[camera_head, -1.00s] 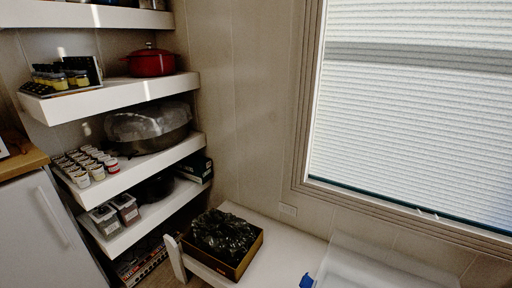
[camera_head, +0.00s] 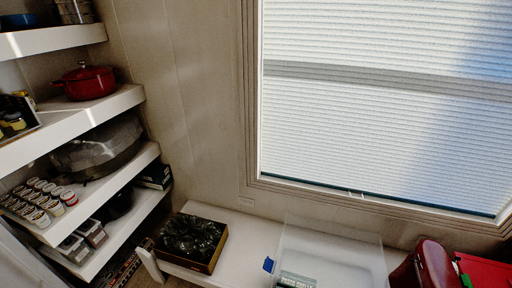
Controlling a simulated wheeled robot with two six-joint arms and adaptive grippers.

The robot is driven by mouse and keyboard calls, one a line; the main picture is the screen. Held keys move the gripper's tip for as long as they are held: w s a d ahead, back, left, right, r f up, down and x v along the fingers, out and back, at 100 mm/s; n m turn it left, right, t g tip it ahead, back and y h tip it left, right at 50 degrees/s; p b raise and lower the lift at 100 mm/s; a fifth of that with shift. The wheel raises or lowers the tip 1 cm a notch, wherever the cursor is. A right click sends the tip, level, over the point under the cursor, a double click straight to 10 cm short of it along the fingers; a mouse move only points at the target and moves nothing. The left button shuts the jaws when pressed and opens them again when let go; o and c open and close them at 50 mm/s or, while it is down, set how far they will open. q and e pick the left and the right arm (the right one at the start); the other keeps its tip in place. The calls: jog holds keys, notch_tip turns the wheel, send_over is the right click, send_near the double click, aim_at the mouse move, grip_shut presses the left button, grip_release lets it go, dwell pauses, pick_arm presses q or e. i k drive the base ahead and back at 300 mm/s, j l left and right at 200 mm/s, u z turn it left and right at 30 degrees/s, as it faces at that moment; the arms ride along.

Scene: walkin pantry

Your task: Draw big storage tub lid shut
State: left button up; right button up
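The big storage tub (camera_head: 350,250) is a clear plastic box on the white bench at the lower right, cut by the bottom edge of the view. A blue latch (camera_head: 268,265) shows on its left side. A translucent panel rises at its back, which may be the raised lid; I cannot tell for certain. A greenish-white item (camera_head: 297,281) shows low in the tub. Neither of my grippers is in view.
The white bench (camera_head: 245,236) runs under the window. A cardboard box with black plastic (camera_head: 190,240) sits on it, left of the tub. A red bag (camera_head: 428,265) is right of the tub. White shelves (camera_head: 95,110) with a red pot (camera_head: 86,81) stand at the left.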

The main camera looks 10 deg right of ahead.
aim_at(311, 253)
jog(key=z, duration=1.4)
